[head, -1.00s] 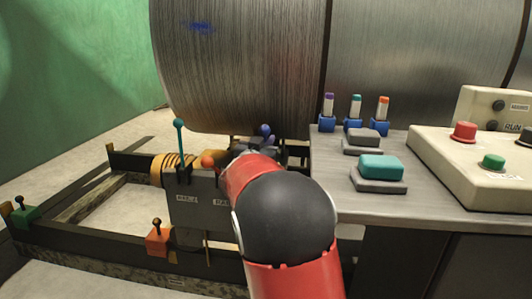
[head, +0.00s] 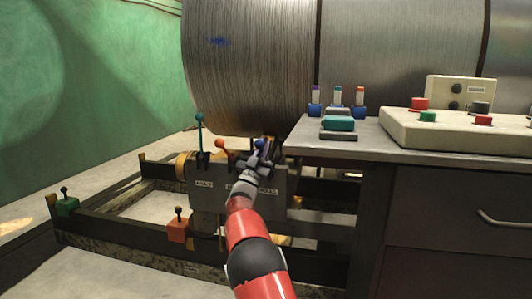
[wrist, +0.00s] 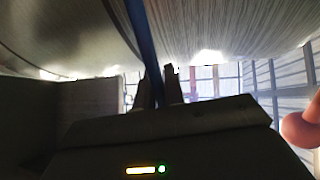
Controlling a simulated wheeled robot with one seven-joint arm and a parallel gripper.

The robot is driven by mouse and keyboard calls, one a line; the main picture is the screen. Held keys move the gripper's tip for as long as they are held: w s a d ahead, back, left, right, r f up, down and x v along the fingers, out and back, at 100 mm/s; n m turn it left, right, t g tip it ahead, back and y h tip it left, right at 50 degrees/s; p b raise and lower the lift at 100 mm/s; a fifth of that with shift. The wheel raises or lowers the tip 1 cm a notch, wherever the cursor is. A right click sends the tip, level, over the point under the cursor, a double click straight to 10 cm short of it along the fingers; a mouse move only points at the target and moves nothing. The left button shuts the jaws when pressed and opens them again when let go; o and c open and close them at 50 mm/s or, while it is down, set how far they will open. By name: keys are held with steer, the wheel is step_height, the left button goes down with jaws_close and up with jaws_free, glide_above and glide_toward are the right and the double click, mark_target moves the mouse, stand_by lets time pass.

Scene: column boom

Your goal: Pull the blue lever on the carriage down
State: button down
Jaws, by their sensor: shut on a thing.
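The carriage (head: 208,200) is a grey box with labelled plates on a dark rail frame, below the big drum. The blue lever's knob (head: 260,143) shows at the carriage's right end, close to my gripper (head: 264,150). In the wrist view the blue lever's shaft (wrist: 142,35) runs from the top edge down between the fingers of my gripper (wrist: 160,85), which is shut on it. The lower part of the shaft is hidden behind the gripper. In the head view my gripper covers most of this lever.
A teal lever (head: 199,132) and an orange lever (head: 221,145) stand left on the carriage; an orange knob (wrist: 300,130) shows at the wrist view's right. The frame carries a green block (head: 67,205) and an orange block (head: 179,231). A bench (head: 365,145) with controls stands right; the drum (head: 250,70) looms above.

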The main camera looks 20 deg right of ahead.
steer(key=shift+s+a+r+m+h, duration=0.1)
steer(key=shift+s+m+h, duration=0.1)
steer(key=shift+m+h, duration=0.25)
steer(key=shift+r, duration=0.1)
steer(key=c, duration=1.5)
jaws_free()
steer(key=shift+a+f, duration=0.1)
steer(key=shift+f, duration=0.15)
steer(key=b+v, duration=0.1)
steer(key=v, duration=0.6)
steer(key=shift+a+f, duration=0.1)
steer(key=shift+f, duration=0.1)
steer(key=shift+a, duration=0.1)
